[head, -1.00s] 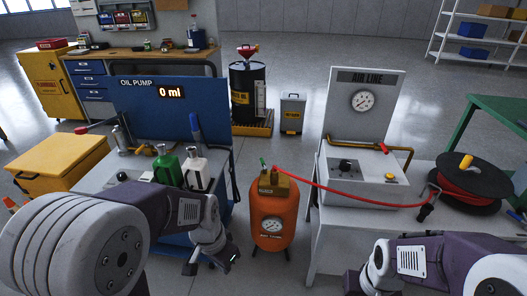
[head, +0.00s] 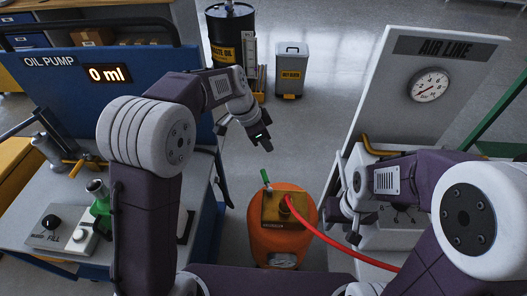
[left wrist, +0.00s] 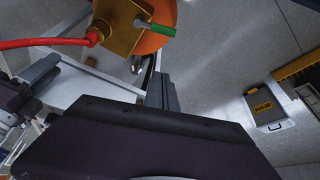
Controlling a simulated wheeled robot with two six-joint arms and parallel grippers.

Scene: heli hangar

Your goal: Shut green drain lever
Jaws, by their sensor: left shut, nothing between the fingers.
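The green drain lever (head: 266,178) sticks up at the left edge of the brass block (head: 284,207) on top of the orange tank (head: 280,243). In the left wrist view the green lever (left wrist: 155,29) lies across the edge of the brass block (left wrist: 115,22). My left gripper (head: 264,146) is shut and empty, above and beyond the lever in the head view, apart from it. Its fingers (left wrist: 161,88) also show in the left wrist view, below the lever. My right gripper (head: 342,213) hangs right of the tank, by the air line bench; its fingers are not clear.
A red hose (head: 345,244) runs from the brass block to the right. The oil pump bench (head: 185,228) stands left and the air line panel (head: 425,85) right. A grey bin (head: 291,70) and black drum (head: 231,35) stand behind. Open floor lies behind the tank.

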